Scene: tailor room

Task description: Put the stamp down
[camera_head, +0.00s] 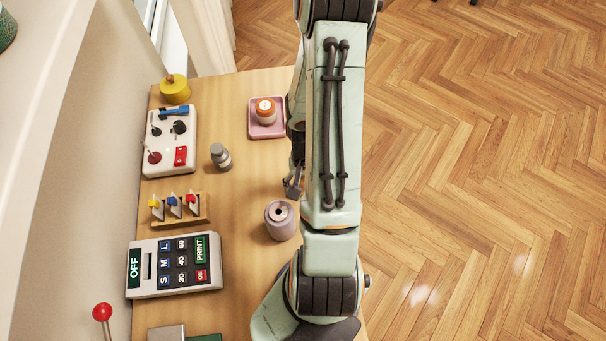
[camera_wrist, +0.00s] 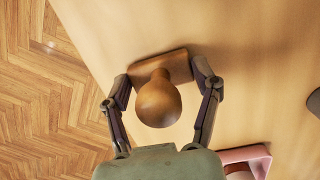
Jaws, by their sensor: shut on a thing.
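The stamp (camera_wrist: 158,102) has a round brown wooden knob and a rectangular wooden base. In the wrist view, my gripper (camera_wrist: 163,82) is shut on it, with one finger at each end of the base. The stamp is over the wooden table (camera_wrist: 265,90), near the table's edge. I cannot tell whether its base touches the table. In the head view, only part of my gripper (camera_head: 293,188) shows beside the arm, and the stamp is hidden.
A pink tray (camera_head: 282,130) holds an orange-and-white jar (camera_head: 265,109). A mauve round container (camera_head: 279,224) and a grey weight-like object (camera_head: 220,157) stand nearby. A switch box (camera_head: 155,132), a tag rack (camera_head: 200,219) and a print panel (camera_head: 212,276) line the left side.

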